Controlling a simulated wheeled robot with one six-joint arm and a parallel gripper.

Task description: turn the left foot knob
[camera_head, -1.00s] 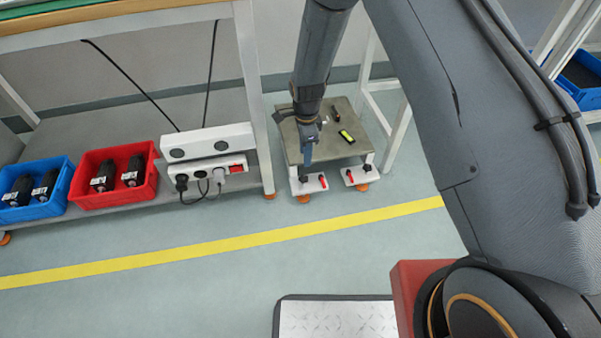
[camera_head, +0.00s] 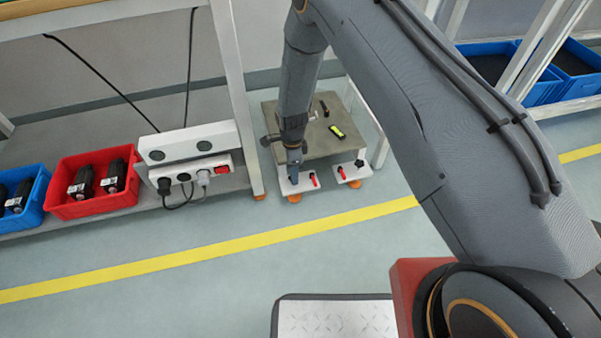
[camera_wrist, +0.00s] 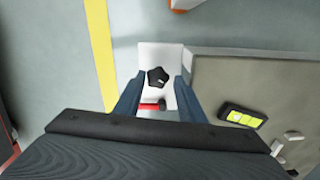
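The left foot of the low stand (camera_head: 315,146) has a white plate (camera_head: 300,186) with a red lever (camera_head: 314,180). In the wrist view this plate (camera_wrist: 172,58) carries a black star-shaped knob (camera_wrist: 157,77), with the red lever (camera_wrist: 152,106) beside it. My gripper (camera_head: 293,177) points down over this plate and hides the knob in the head view. In the wrist view my gripper (camera_wrist: 159,84) is open, one finger on each side of the knob, with gaps showing. Height above the knob is hard to tell.
The right foot plate (camera_head: 353,174) has its own red lever and black knob. A black-and-yellow device (camera_head: 337,130) lies on the stand. Left are a bench leg (camera_head: 238,100), a power strip (camera_head: 190,175) and a red crate (camera_head: 62,206).

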